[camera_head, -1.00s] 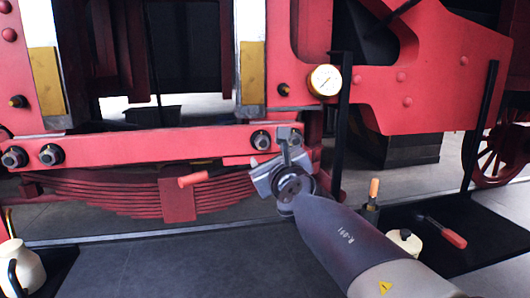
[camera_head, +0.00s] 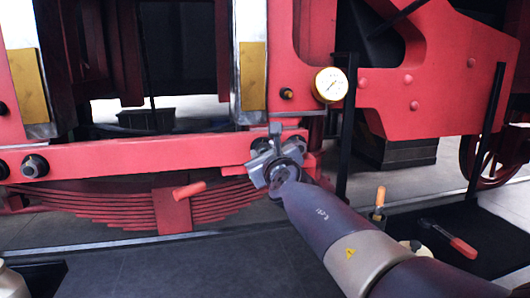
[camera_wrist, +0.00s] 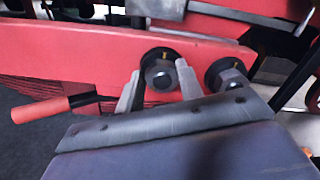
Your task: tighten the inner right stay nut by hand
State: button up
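In the wrist view the inner right stay nut (camera_wrist: 160,76) is a dark hex nut on a black washer, seen between my two fingertips. My gripper (camera_wrist: 158,88) is open, with one finger on each side of this nut; whether they touch it I cannot tell. The outer right stay nut (camera_wrist: 226,76) sits just right of the right finger. In the head view my gripper (camera_head: 268,152) is at the bar's right end and hides most of the right nuts.
A pressure gauge (camera_head: 330,85) and a black post (camera_head: 346,130) stand to the right. A black mat (camera_head: 490,225) holds a red-handled tool (camera_head: 450,238).

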jog(key=c, duration=0.5)
jog(key=shift+m, duration=0.3)
jog(key=m+b, duration=0.1)
jog(key=m, duration=0.3)
jog(key=shift+d, duration=0.15)
jog(key=m, duration=0.5)
jog(key=m+b, duration=0.1)
jog(key=m, duration=0.5)
jog(key=m+b, duration=0.1)
jog(key=m, duration=0.4)
jog(key=shift+w+d+f+m, duration=0.2)
jog(key=shift+d+f+m, duration=0.2)
